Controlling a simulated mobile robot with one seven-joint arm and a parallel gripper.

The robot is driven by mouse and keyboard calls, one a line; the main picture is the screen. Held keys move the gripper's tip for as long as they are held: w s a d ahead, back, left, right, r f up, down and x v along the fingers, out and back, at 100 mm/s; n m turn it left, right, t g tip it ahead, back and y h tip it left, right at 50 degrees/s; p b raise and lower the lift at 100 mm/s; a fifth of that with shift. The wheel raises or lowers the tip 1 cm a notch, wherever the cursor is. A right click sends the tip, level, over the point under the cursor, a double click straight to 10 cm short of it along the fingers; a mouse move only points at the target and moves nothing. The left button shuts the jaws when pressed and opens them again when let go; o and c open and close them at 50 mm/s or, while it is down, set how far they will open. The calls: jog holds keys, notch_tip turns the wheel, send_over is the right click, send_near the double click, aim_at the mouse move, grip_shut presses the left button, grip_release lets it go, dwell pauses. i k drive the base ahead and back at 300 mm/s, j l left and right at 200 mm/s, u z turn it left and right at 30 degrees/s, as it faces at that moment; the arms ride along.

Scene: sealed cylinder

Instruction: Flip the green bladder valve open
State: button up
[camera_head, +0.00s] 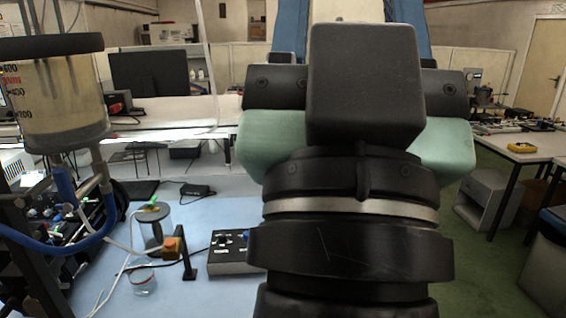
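A small green piece with a yellowish part (152,208), likely the green bladder valve, sits above the blue bench at lower left. It is small, and I cannot tell its lever position. My gripper (349,12) is large at the centre, with a pale green body and two blue fingers spread wide apart at the top edge. The gripper is open, and nothing shows between the fingers. Their tips are cut off or out of frame. The gripper is apart from the green piece, to its right and above it in the picture.
A graduated clear cylinder (62,100) with a black rim stands at left, with a blue hose (60,248) below.

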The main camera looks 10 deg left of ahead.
aim_at(151, 203)
jog(key=i+l+u, duration=0.15)
jog(key=u, duration=0.25)
jog(key=i+l+u, duration=0.2)
jog(key=u, duration=0.2)
jog(key=i+l+u, duration=0.2)
jog(key=u, duration=0.2)
jog(key=i+l, duration=0.15)
jog(key=l, duration=0.25)
jog(key=i+l+u, duration=0.1)
jog(key=l, duration=0.3)
jog(key=i+l, duration=0.2)
jog(key=l, duration=0.2)
jog(key=i+l+u, duration=0.1)
jog(key=l, duration=0.35)
jog(key=i+l, duration=0.15)
jog(key=l, duration=0.25)
jog(key=i, duration=0.5)
jog(key=u, duration=0.05)
